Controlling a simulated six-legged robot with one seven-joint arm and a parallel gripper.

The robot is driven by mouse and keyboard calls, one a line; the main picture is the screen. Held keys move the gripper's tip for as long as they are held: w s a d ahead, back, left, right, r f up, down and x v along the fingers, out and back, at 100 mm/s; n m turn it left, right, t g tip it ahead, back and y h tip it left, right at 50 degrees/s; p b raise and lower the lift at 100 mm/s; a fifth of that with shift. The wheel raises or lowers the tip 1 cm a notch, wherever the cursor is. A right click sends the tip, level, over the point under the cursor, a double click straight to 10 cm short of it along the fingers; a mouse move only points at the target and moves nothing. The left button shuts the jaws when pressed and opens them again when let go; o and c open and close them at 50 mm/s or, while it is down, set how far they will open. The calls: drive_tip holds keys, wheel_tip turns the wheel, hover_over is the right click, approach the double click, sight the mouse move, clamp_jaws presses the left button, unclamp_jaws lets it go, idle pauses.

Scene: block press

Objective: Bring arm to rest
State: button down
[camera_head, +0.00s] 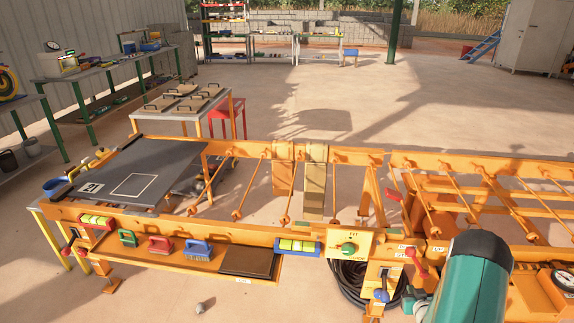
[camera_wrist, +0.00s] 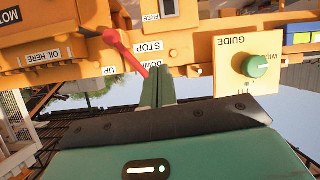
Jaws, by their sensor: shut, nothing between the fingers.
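My gripper (camera_wrist: 160,74) shows in the wrist view as two green fingers pressed together, shut and empty. The fingertips are close to the orange machine panel, just beside a red-knobbed lever (camera_wrist: 124,50) and over the "DOWN" label. I cannot tell whether they touch the lever or the panel. The wrist picture is upside down, with the labels inverted. In the head view my green arm (camera_head: 475,280) rises at the lower right, over the machine's front rail. My fingers are not clearly visible there.
The orange press frame (camera_head: 350,238) spans the foreground. A guide panel with a green knob (camera_head: 348,249) is left of my arm; the knob also shows in the wrist view (camera_wrist: 257,66). A dark plate (camera_head: 140,165) lies at the frame's left. Open floor (camera_head: 330,100) lies behind.

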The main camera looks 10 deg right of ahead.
drive_tip(key=w+a+r+g, duration=0.1)
drive_tip(key=w+a+r, duration=0.1)
drive_tip(key=r, duration=0.4)
drive_tip(key=w+a+r, duration=0.1)
drive_tip(key=w+r, duration=0.1)
drive_tip(key=r, duration=0.3)
drive_tip(key=s+a+r+g, duration=0.1)
drive_tip(key=s+a+r, duration=0.1)
drive_tip(key=a+r, duration=0.7)
drive_tip(key=s+a+r+g, duration=0.15)
drive_tip(key=a+r, duration=0.25)
drive_tip(key=r, duration=0.8)
drive_tip(key=s+a+r+g+y, duration=0.1)
drive_tip(key=s+a+r+g, duration=0.1)
drive_tip(key=s+a+r, duration=0.85)
drive_tip(key=s+a+n+g+y, duration=0.1)
drive_tip(key=s+a+n+y, duration=0.1)
drive_tip(key=s+a, duration=0.8)
drive_tip(key=s, duration=0.5)
drive_tip(key=shift+s+r, duration=0.25)
drive_tip(key=shift+r, duration=0.15)
drive_tip(key=shift+g, duration=0.25)
